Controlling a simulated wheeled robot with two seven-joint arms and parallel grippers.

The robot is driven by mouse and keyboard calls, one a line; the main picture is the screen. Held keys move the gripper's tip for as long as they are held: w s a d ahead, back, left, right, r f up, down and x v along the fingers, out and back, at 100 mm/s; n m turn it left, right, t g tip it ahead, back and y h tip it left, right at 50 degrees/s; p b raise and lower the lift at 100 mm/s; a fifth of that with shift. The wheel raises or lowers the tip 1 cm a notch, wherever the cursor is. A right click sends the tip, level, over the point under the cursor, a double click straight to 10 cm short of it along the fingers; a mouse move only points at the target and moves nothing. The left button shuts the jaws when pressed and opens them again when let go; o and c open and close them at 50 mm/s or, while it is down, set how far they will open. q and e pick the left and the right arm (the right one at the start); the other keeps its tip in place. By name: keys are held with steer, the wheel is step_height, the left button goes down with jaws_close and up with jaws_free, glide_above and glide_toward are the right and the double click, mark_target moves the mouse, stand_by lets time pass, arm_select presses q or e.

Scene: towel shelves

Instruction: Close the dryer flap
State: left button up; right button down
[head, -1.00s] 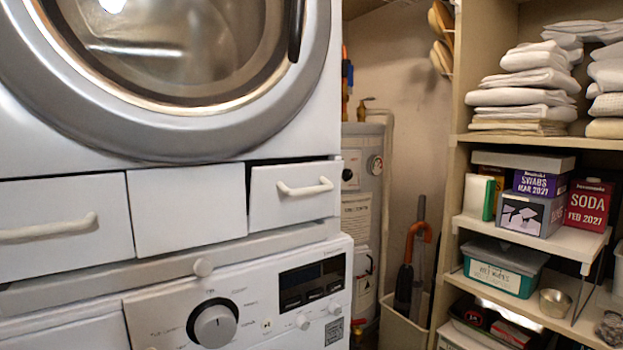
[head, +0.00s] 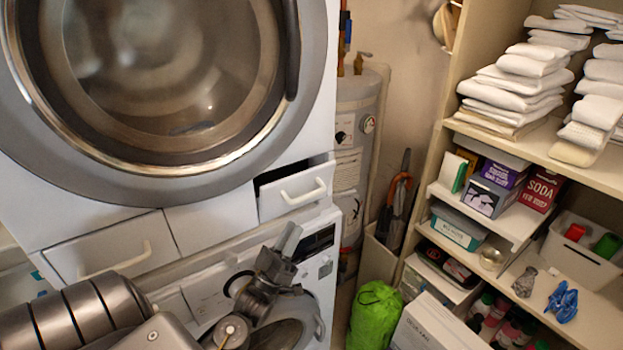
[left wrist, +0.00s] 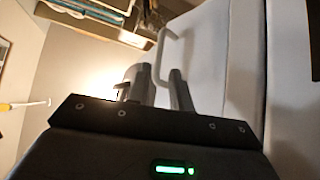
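The dryer flap (head: 274,206) is a small white panel with a bar handle (head: 303,193), low on the right of the upper machine. A dark gap shows along its top edge, so it stands partly open. My left gripper (head: 289,240) is just below the flap in the head view, over the lower machine's control panel. In the left wrist view, the two fingers (left wrist: 158,88) are apart with nothing clearly held. The pale handle (left wrist: 168,48) shows just beyond and between them; contact cannot be told. My right gripper is not in view.
The round dryer door (head: 180,75) is above the flap. A grey water tank (head: 358,125) stands to the right. Shelves (head: 450,125) with towels and boxes fill the right side. A green bag (head: 375,315) is at the bottom, beside a white box (head: 435,325).

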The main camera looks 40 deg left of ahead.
mark_target(312, 195)
arm_select(q)
steer(key=p+x, duration=0.4)
steer(key=x, duration=0.5)
steer(key=shift+w+r+p, duration=0.25)
steer(key=shift+r+p, duration=0.1)
steer(key=shift+w+r, duration=0.25)
steer(key=shift+w, duration=0.2)
jaws_close()
